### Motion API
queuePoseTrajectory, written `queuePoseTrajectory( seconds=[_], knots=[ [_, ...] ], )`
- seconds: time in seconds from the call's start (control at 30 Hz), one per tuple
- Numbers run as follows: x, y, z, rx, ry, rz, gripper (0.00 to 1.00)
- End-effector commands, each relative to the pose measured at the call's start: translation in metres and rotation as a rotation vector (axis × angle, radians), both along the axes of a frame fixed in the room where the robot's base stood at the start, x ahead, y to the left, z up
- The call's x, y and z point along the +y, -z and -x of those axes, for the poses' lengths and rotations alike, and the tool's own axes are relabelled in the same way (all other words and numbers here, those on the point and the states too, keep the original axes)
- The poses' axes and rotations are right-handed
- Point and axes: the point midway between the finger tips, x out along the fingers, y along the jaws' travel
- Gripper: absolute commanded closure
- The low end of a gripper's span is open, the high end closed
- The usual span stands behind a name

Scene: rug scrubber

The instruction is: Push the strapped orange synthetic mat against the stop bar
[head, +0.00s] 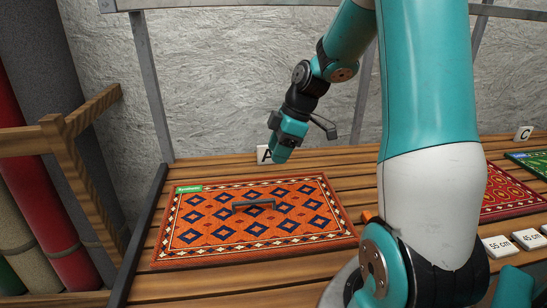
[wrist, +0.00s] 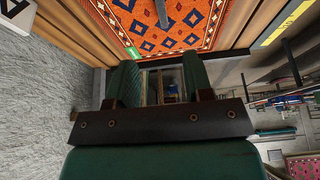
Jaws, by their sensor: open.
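The orange mat (head: 215,232), patterned with dark blue diamonds, lies flat on the slatted table in the head view. It has a green label at its back-left corner and a dark strap (head: 253,204) raised across its middle. The dark stop bar (head: 143,224) runs along the table's left edge, with a narrow strip of planks between it and the mat. My gripper (head: 281,155) is above the mat's back edge, apart from it. In the wrist view my gripper (wrist: 161,78) is open and empty, with the mat (wrist: 195,15) and strap (wrist: 162,12) at the top.
A white card A (head: 264,154) stands behind the mat. A red patterned mat (head: 503,192), a green mat (head: 532,162) and white size cards (head: 497,245) lie to the right. A wooden rack (head: 88,165) with rolled rugs stands left of the table. My arm hides the table's middle.

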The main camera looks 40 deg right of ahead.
Motion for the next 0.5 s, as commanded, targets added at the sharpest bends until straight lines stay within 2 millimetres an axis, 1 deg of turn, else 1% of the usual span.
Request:
queuePoseTrajectory(
  seconds=[0.17,0.27,0.5],
  knots=[
    [0.006,0.015,-0.003,0.003,-0.002,-0.003,0.53],
    [0.012,0.031,-0.006,0.005,-0.003,-0.004,0.53],
    [0.027,0.076,-0.017,0.007,-0.002,-0.004,0.53]
  ],
)
